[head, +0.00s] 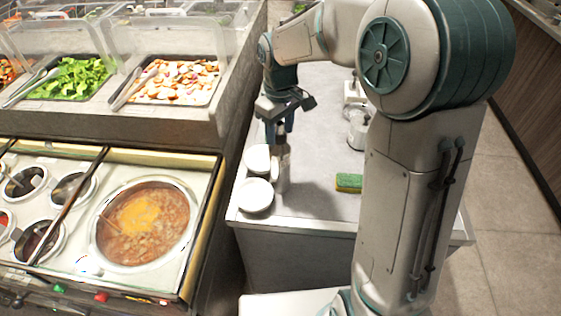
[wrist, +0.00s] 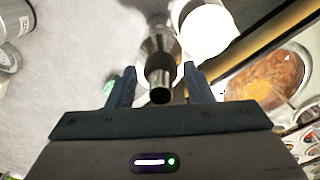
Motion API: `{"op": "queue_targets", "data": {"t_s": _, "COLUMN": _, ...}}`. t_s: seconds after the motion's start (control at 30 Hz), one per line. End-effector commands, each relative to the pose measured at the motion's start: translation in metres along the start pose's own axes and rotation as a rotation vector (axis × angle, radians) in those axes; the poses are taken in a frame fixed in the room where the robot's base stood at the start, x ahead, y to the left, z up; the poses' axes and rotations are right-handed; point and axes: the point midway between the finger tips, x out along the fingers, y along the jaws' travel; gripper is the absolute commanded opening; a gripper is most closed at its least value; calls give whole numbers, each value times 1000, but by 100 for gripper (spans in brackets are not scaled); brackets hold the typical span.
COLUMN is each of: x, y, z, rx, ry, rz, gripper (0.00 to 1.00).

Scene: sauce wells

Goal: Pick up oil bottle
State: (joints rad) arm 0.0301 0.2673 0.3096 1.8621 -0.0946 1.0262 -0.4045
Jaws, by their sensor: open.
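The oil bottle (head: 283,172) stands upright on the grey counter, beside two white round dishes, in the head view. In the wrist view the bottle (wrist: 159,52) is seen from above, its dark narrow top pointing toward the camera between the fingers. My gripper (head: 279,134) is just above the bottle and points down. In the wrist view my gripper (wrist: 161,88) has its two fingers apart, one on each side of the bottle's top. I see no clear contact. The head view hides part of the bottle's top behind the fingers.
Two white dishes (head: 256,195) sit close to the bottle's left. A green and yellow sponge (head: 349,183) and a glass-like container (head: 358,132) are to the right. A soup well (head: 143,223) and raised food trays (head: 178,82) lie left. Bare counter (head: 315,205) is front right.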

Motion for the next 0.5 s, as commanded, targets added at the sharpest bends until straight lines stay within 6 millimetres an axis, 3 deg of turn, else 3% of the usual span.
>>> {"op": "queue_targets", "data": {"t_s": 0.27, "x": 6, "y": -1, "z": 0, "rx": -1, "ry": 0, "rz": 0, "gripper": 46}}
{"op": "queue_targets", "data": {"t_s": 0.43, "x": 6, "y": -1, "z": 0, "rx": -1, "ry": 0, "rz": 0, "gripper": 5}}
{"op": "queue_targets", "data": {"t_s": 0.5, "x": 6, "y": -1, "z": 0, "rx": -1, "ry": 0, "rz": 0, "gripper": 0}}
